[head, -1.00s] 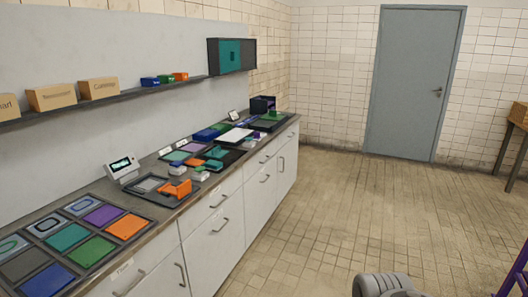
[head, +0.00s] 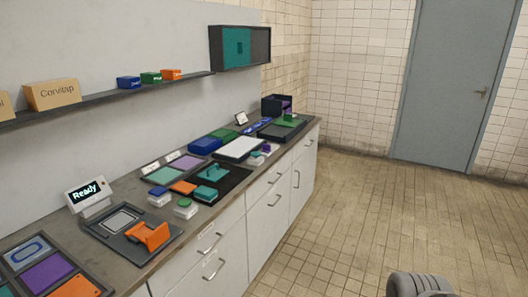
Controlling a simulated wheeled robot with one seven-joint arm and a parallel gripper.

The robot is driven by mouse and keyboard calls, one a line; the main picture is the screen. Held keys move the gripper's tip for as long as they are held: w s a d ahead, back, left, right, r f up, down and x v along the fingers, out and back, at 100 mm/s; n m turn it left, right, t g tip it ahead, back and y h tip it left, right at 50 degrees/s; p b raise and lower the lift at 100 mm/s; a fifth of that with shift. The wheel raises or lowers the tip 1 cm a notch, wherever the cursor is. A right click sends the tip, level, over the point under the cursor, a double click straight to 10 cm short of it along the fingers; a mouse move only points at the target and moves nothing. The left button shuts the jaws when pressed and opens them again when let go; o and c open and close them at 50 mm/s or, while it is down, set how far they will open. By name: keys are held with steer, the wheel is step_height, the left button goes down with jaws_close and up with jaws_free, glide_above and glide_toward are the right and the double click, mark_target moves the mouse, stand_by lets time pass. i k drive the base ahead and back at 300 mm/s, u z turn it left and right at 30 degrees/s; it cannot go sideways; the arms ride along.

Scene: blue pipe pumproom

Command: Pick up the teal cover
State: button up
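Several teal things show, and I cannot tell for sure which is the cover. A teal piece with a raised handle-like part (head: 214,174) lies on a black mat on the counter. A small teal-topped block (head: 206,193) sits just in front of it, near the mat's front edge. A flat teal square (head: 165,176) lies in a tray to the left, beside a purple one. A teal panel (head: 237,47) is in the dark wall box. A grey rounded part of my arm shows at the bottom right; my gripper's fingers are not in view.
The long counter (head: 140,278) runs along the left wall. On it are a display reading "Ready" (head: 88,190), an orange bracket on a dark tray (head: 150,236), a white tray (head: 239,149) and a blue box (head: 205,145). The tiled floor (head: 350,220) on the right is clear.

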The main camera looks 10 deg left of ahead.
mark_target(213, 173)
steer(key=i, duration=3.65)
steer(key=u, duration=5.1)
